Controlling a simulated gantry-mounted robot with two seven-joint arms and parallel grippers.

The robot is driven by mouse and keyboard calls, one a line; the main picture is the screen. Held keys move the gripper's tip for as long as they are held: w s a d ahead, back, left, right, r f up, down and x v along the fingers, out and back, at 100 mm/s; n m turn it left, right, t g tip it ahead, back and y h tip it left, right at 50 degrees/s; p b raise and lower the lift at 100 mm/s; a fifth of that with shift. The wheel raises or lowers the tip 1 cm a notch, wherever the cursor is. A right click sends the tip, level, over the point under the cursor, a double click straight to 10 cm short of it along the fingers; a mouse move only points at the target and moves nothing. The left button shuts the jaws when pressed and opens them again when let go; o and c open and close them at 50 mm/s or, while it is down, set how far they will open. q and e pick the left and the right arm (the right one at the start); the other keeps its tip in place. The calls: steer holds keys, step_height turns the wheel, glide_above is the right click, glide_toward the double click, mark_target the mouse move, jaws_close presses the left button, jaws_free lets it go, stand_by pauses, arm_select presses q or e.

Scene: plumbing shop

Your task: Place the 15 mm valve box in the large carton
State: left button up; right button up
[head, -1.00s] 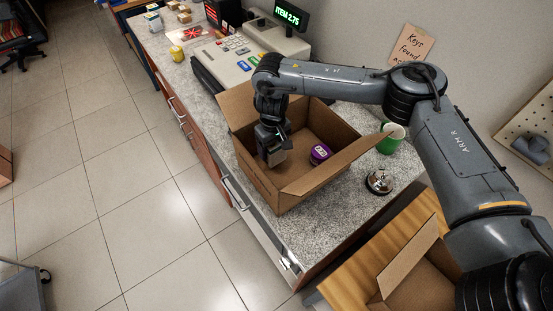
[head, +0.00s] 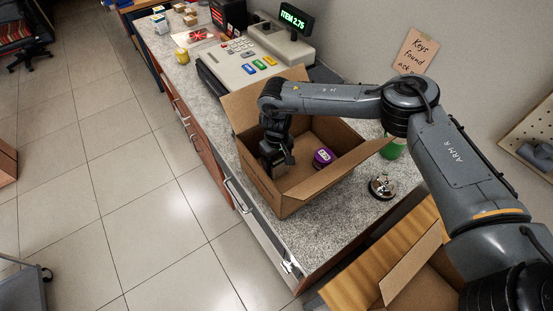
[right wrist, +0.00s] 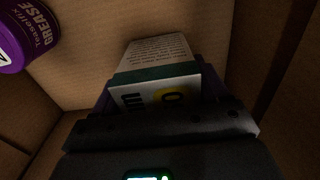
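The large carton (head: 262,181) stands open on the counter with its flaps spread. My right gripper (head: 278,165) is down inside it, near its left wall. In the right wrist view, a white box with a dark green band and small print, the valve box (right wrist: 155,62), sits between the fingers of my right gripper (right wrist: 157,95). The fingers appear shut on it. Part of its label is hidden by the gripper, and I cannot read the size. Whether the box touches the carton floor is unclear. My left gripper is not in view.
A purple grease tin (head: 323,157) lies in the carton, right of the gripper; it also shows in the right wrist view (right wrist: 28,35). A bell (head: 382,186), a green cup (head: 393,148) and a cash register (head: 240,68) stand around the carton. Another open carton (head: 412,265) is at lower right.

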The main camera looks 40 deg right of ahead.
steer(key=o, duration=0.4)
steer(key=shift+r, duration=0.15)
step_height(320, 180, up, 11)
steer(key=shift+r+p, duration=0.1)
steer(key=shift+p, duration=0.55)
steer(key=shift+r, duration=0.45)
